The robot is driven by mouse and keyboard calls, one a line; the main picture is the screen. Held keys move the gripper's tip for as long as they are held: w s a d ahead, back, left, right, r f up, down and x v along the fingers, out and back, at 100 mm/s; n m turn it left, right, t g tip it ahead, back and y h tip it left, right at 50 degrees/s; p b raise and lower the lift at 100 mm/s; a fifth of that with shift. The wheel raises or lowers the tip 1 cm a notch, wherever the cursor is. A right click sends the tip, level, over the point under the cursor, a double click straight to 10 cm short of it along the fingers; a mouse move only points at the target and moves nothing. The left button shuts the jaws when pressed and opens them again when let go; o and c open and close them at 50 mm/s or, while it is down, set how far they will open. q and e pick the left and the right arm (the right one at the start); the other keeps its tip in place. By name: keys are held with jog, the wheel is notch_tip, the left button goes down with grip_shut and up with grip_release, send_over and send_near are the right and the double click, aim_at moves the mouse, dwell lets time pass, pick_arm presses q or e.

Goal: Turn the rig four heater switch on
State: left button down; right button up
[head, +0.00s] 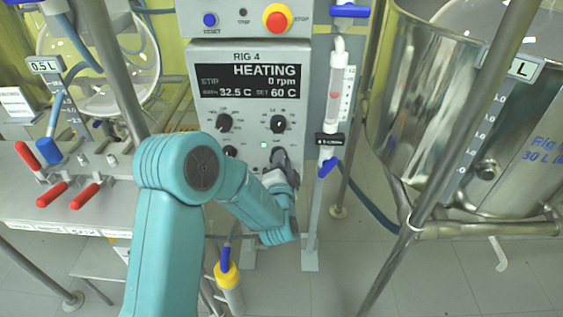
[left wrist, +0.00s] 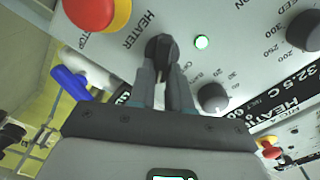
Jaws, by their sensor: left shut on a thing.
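The rig four panel (head: 291,115) faces me, and its display (head: 249,82) reads HEATING, 0 rpm, 32.5 C, set 60 C. My left gripper (head: 279,158) is at the lower right of the panel and mostly covers the switch there. In the left wrist view, the black heater switch (left wrist: 160,46) sits beside the word HEATER. My left gripper's fingertips (left wrist: 164,70) are shut on this switch. A green lamp (left wrist: 202,42) beside the switch is lit; it also shows in the head view (head: 263,145). My right gripper is not in view.
A red and yellow stop button (head: 277,18) and a blue reset button (head: 210,20) are above the display. A flow tube (head: 338,85) stands close right of the panel. A large metal vessel (head: 420,100) is farther right. Red-handled valves (head: 52,194) are at the left.

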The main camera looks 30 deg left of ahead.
pick_arm(q)
jog(key=shift+w+r, duration=0.1)
jog(key=shift+r, duration=0.1)
dwell(0.3)
jog(key=c, duration=1.1)
grip_release()
jog(key=shift+o, duration=0.2)
jog(key=shift+f, duration=0.1)
jog(key=shift+f, duration=0.1)
